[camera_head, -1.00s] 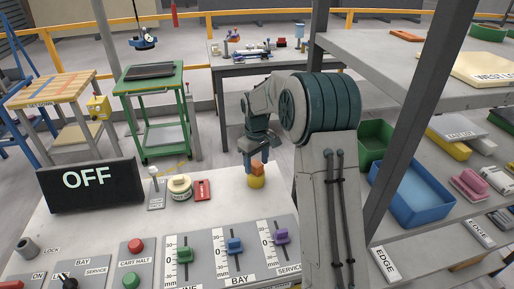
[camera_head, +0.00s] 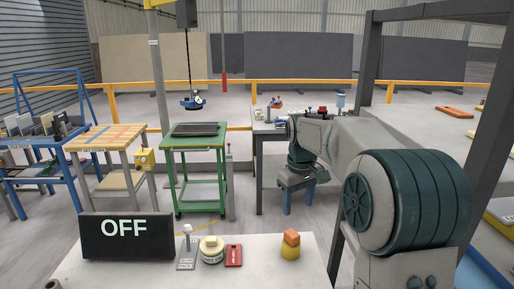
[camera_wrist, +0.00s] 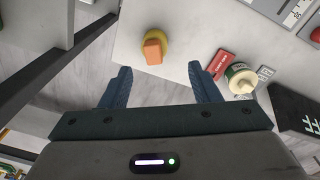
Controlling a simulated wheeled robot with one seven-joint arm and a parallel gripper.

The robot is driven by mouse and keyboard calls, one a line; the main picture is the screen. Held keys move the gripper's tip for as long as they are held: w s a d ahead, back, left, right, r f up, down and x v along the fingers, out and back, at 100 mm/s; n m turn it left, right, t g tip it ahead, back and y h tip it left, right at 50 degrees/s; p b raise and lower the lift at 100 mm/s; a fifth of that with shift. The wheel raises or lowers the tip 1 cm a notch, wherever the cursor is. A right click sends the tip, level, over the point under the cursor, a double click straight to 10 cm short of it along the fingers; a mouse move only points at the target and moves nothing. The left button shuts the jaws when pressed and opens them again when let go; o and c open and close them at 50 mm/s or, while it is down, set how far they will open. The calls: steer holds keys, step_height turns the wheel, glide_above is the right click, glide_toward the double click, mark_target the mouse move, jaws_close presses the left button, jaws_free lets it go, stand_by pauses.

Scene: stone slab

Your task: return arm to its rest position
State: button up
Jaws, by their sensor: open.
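My gripper (camera_head: 303,195) hangs from my arm past the right part of the slab's far edge, with its blue fingers pointing down. In the wrist view my gripper (camera_wrist: 160,85) has its two blue fingers spread apart with nothing between them. A yellow round object with an orange block on top (camera_head: 291,244) stands on the pale stone slab (camera_head: 330,270), apart from the fingers. It also shows in the wrist view (camera_wrist: 154,50), beyond the fingertips.
On the slab are a black OFF sign (camera_head: 127,237), a small lever (camera_head: 187,248), a cream round container (camera_head: 211,250) and a red block (camera_head: 233,255). A green cart (camera_head: 197,170), a wooden-topped table (camera_head: 107,138) and a dark post (camera_head: 490,130) stand around.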

steer(key=s+f+m+t, duration=0.1)
steer(key=s+f+m, duration=0.1)
steer(key=s, duration=1.1)
steer(key=s+f+m+t, duration=0.1)
steer(key=s+f+m, duration=0.1)
steer(key=s, duration=1.2)
steer(key=shift+d+f+m, duration=0.15)
steer(key=shift+f+m, duration=0.25)
steer(key=shift+m, duration=0.1)
steer(key=shift+s+f, duration=0.15)
steer(key=shift+c, duration=0.4)
